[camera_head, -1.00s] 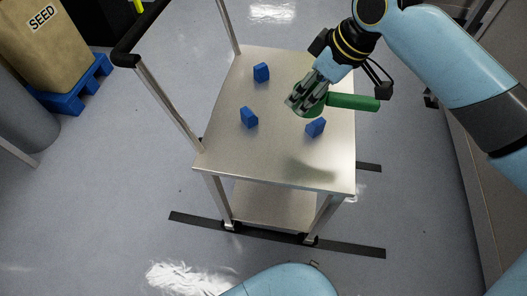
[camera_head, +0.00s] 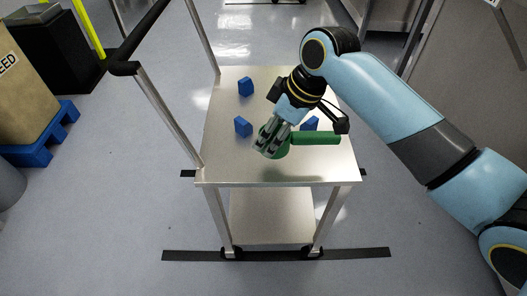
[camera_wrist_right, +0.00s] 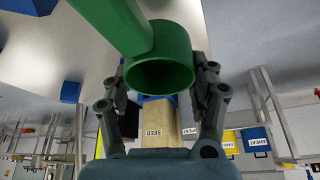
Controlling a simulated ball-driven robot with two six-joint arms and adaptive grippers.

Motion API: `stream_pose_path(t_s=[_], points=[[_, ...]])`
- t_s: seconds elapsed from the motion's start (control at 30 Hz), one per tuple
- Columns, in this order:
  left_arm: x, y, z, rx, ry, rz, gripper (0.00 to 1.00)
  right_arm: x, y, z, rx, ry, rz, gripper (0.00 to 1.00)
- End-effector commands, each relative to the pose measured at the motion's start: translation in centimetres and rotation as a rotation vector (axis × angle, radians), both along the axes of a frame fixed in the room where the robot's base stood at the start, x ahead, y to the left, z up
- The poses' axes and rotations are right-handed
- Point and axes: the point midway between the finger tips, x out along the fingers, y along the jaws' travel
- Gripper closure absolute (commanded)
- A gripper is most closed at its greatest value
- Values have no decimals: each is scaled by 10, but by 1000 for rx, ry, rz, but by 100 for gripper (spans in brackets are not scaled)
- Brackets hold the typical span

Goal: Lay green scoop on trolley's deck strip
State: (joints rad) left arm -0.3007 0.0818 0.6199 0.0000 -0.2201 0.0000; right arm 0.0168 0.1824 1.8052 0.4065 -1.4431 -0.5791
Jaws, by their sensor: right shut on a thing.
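The green scoop (camera_head: 318,138) is held in my right gripper (camera_head: 268,145) over the trolley's deck (camera_head: 225,165). Its handle points right in the head view. Its shadow lies on the deck below, so it appears to be above the surface. In the right wrist view, the round green cup (camera_wrist_right: 160,72) sits between the two fingers of my right gripper (camera_wrist_right: 163,88), and its handle runs to the upper left. Three blue blocks stand on the deck: one at the back (camera_head: 245,87), one left (camera_head: 243,127), one right (camera_head: 311,123), partly hidden. My left gripper is out of view.
The trolley's black push handle (camera_head: 135,40) and metal posts rise at the left. A sack marked SEED (camera_head: 20,85) stands on a blue pallet (camera_head: 40,140) at far left. The deck's front part is bare. Grey floor lies around the trolley.

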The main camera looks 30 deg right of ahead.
Motion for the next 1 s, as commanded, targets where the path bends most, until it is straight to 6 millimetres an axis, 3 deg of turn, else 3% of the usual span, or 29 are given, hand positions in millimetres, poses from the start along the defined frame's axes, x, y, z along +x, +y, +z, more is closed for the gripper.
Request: stream_pose_path(t_s=[0.13, 0.27, 0.5, 0.87, 0.9, 1.0], points=[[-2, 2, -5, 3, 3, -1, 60, 9, 15, -11, 2, -1, -2, 78], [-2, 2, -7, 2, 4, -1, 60, 11, 18, -18, -1, 0, 0, 78], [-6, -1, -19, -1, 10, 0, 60, 10, 18, -53, -1, 2, -1, 78], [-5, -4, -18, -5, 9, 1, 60, 10, 17, -55, -1, -1, -1, 78], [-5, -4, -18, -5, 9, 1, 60, 10, 17, -55, -1, -1, -1, 37], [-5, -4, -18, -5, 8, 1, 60, 10, 17, -55, -2, 0, -1, 24]])
